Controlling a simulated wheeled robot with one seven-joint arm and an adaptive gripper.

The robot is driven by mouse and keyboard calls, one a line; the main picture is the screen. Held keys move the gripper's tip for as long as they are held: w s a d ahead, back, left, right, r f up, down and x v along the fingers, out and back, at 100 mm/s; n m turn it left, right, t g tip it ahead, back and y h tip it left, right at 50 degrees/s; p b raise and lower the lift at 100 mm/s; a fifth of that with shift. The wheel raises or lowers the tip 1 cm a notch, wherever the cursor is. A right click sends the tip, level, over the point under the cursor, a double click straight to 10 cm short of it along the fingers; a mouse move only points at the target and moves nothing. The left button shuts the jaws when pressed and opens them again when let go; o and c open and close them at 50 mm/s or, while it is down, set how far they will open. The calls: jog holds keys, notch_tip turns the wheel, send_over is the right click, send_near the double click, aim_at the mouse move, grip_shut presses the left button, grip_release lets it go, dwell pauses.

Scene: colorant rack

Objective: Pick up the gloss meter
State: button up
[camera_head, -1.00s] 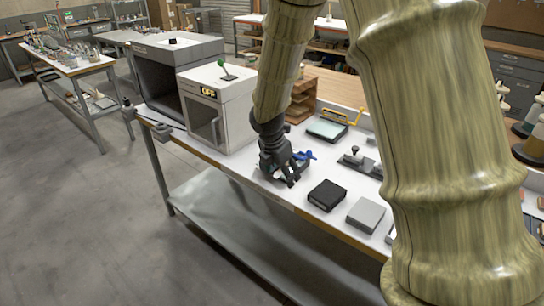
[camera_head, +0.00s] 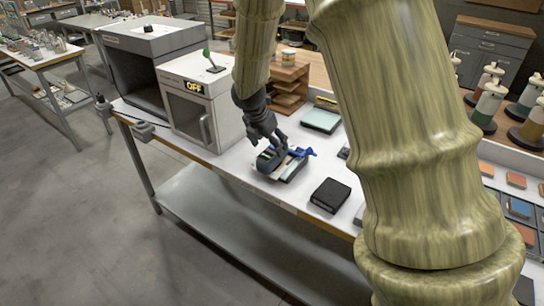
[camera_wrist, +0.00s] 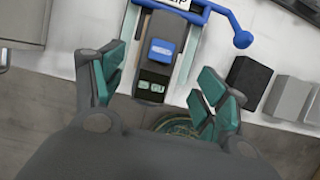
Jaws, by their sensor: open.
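The gloss meter is a dark block with a blue top piece and a small display reading "GU"; it shows in the wrist view (camera_wrist: 152,70). It lies on a flat panel with a blue clip bar (camera_wrist: 222,14) at its far end. In the head view the gloss meter (camera_head: 267,161) sits near the bench's front edge, partly hidden by my gripper (camera_head: 272,142). My gripper is open and empty; in the wrist view its teal-padded fingers (camera_wrist: 160,88) are spread to either side of the gloss meter's near end. I cannot tell the height gap.
A black block (camera_head: 330,195) lies to the right on the white bench; a grey block (camera_wrist: 287,98) lies beyond it. The white "OFF" cabinet (camera_head: 187,125) stands to the left.

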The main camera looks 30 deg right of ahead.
aim_at(272, 150)
jog(key=shift+d+f, duration=0.3)
jog(key=shift+f, duration=0.3)
jog(key=shift+w+p+x, duration=0.15)
jog(key=shift+p+x, duration=0.3)
jog(key=shift+x, duration=0.3)
jog(key=shift+w+p+x, duration=0.15)
jog(key=shift+p+x, duration=0.25)
jog(key=shift+x, duration=1.35)
jog(key=shift+a, duration=0.1)
jog(key=c, duration=1.5)
jog(key=shift+r, duration=0.1)
jog(key=shift+r, duration=0.1)
